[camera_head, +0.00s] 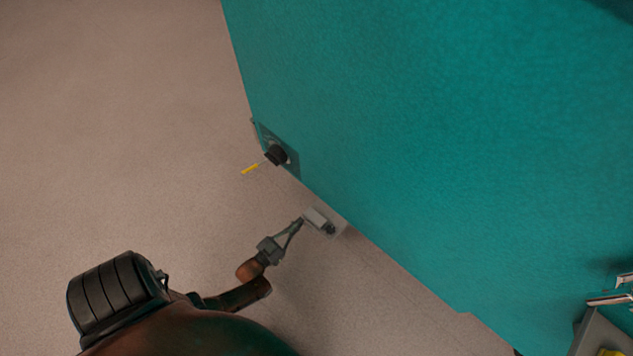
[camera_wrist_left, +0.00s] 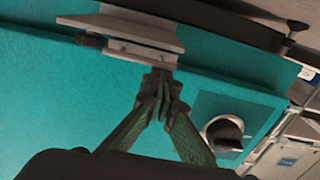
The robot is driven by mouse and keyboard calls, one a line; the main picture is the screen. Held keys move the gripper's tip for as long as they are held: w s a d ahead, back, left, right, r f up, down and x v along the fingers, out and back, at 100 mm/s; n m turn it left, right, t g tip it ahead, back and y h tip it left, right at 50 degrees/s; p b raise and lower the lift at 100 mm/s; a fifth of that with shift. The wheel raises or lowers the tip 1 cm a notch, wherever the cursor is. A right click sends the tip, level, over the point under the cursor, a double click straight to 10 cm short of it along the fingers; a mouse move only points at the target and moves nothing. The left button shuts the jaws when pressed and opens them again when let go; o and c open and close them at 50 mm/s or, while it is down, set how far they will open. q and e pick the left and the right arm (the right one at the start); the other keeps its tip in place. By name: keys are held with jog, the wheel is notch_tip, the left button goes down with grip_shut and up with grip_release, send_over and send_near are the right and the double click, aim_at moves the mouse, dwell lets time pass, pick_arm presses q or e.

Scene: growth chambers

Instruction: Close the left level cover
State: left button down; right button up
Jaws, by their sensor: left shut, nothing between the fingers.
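A light grey bracket-like piece (camera_head: 318,219), which I take to be the left level cover, sits at the lower edge of the large teal cabinet (camera_head: 430,130). In the left wrist view the grey piece (camera_wrist_left: 125,32) shows a broad flap standing out from a narrower plate, with a small dark knob at one end. My left gripper (camera_head: 300,221) is shut and empty, its tips right at the grey piece. In the left wrist view the gripper tips (camera_wrist_left: 161,84) overlap the plate's edge; I cannot tell whether they touch.
A black round knob (camera_head: 277,154) on a teal plate is beside the grey piece, with a yellow strip (camera_head: 250,169) near it. The knob also shows in the left wrist view (camera_wrist_left: 225,132). Open pale floor (camera_head: 120,120) lies to the left.

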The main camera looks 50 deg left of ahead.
pick_arm(q)
jog(key=shift+s+d+f+b, duration=0.15)
jog(key=shift+d+f, duration=0.05)
jog(key=shift+f, duration=0.4)
jog(key=shift+s+d+f+b, duration=0.1)
jog(key=shift+d+f+b, duration=0.05)
jog(key=shift+f, duration=0.45)
jog(key=shift+d, duration=0.1)
jog(key=s+r, duration=0.1)
jog(key=s, duration=1)
jog(key=shift+s+d+r+t, duration=0.15)
jog(key=shift+s+d+t, duration=0.1)
jog(key=shift+d+t, duration=0.2)
